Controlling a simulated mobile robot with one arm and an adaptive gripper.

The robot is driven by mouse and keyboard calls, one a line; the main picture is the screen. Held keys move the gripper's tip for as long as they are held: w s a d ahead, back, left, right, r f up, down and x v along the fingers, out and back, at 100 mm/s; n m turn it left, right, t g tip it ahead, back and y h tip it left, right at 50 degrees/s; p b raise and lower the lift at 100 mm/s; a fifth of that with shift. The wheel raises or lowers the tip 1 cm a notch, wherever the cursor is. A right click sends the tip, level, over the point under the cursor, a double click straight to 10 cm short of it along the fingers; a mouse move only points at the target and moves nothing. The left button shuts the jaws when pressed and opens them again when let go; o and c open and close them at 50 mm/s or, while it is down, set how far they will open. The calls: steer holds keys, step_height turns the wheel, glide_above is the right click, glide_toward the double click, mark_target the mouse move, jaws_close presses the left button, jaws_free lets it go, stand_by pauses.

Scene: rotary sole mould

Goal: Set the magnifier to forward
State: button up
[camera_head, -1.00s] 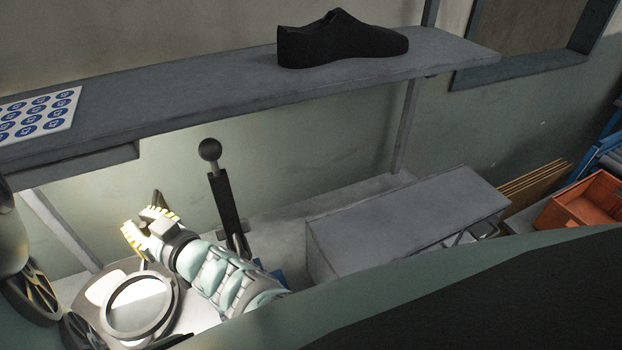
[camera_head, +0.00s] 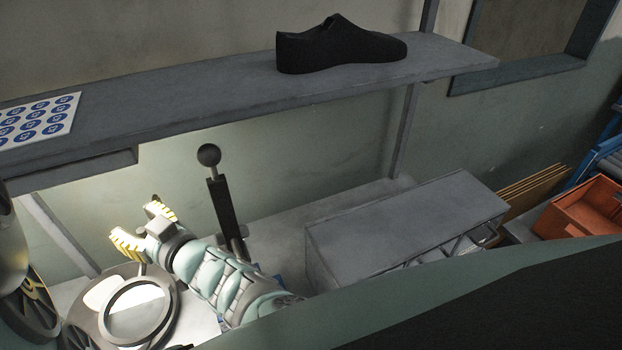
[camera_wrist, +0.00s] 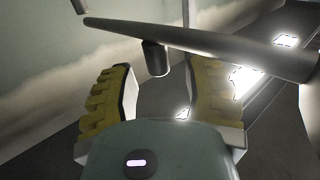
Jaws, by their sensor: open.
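The magnifier (camera_head: 108,320) is a round lens in a grey ring at the lower left of the head view, above a bright, lit surface. My gripper (camera_head: 140,226) is just behind and above the ring, with its yellow-padded fingers spread and apart from the lens. In the wrist view my gripper (camera_wrist: 163,95) is open. A dark tapered bar (camera_wrist: 215,45) crosses beyond the fingertips, and a short round stub (camera_wrist: 155,58) hangs from it between them. I cannot tell whether they touch or whether the bar belongs to the magnifier.
A black lever with a ball knob (camera_head: 209,155) stands close to the right of my gripper. A grey shelf (camera_head: 215,100) above carries a black shoe (camera_head: 340,46) and a sticker sheet (camera_head: 38,122). A grey box (camera_head: 410,222) and an orange crate (camera_head: 585,208) are to the right.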

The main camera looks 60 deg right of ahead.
mark_target(143, 230)
steer(key=shift+s+d+r, duration=0.1)
steer(key=shift+r, duration=4.3)
